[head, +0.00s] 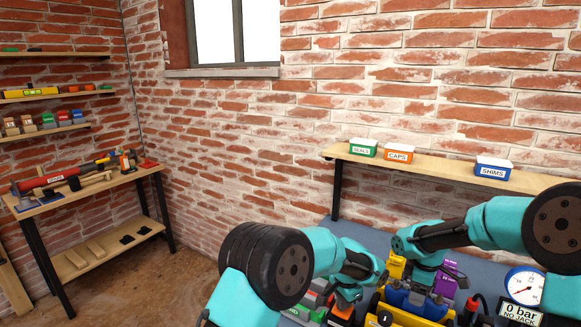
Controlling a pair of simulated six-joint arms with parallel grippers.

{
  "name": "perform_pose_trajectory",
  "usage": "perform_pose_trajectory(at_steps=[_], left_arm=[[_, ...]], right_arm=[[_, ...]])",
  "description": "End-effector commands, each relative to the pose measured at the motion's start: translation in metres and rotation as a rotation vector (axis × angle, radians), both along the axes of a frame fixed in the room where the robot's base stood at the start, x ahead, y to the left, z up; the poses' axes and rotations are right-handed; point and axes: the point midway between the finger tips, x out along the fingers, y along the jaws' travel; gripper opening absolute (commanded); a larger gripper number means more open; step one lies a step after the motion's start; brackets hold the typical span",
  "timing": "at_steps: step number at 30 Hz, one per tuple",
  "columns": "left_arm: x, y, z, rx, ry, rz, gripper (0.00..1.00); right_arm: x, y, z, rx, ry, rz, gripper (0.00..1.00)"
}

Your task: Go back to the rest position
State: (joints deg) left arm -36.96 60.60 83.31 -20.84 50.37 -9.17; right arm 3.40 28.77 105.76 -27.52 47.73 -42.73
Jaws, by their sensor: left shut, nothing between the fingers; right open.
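My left gripper (345,303) hangs at the lower middle of the head view, at the end of my teal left arm. It is shut with nothing in it, above or beside small orange and green items on the blue-grey bench (358,232). My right gripper (418,283) is to its right, pointing down over a yellow and blue device (400,303). It is open. The fingertips of both are small and partly hidden, so I cannot tell whether they touch anything.
A gauge (523,286) and a "0 bar NO JACK" display (519,312) stand at the lower right. A purple block (446,280) is close to my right gripper. A wall shelf (440,165) holds labelled boxes. A tool table (80,190) stands far left, with open floor before it.

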Motion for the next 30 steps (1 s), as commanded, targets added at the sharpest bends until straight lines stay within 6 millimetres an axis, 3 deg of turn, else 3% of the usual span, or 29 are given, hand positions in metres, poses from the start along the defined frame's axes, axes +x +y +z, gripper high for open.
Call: perform_pose_trajectory(at_steps=[30], left_arm=[[-0.001, 0.000, -0.001, 0.001, 0.003, 0.000, 0.00]], right_arm=[[0.000, 0.000, 0.052, 0.000, -0.001, 0.000, 0.72]])
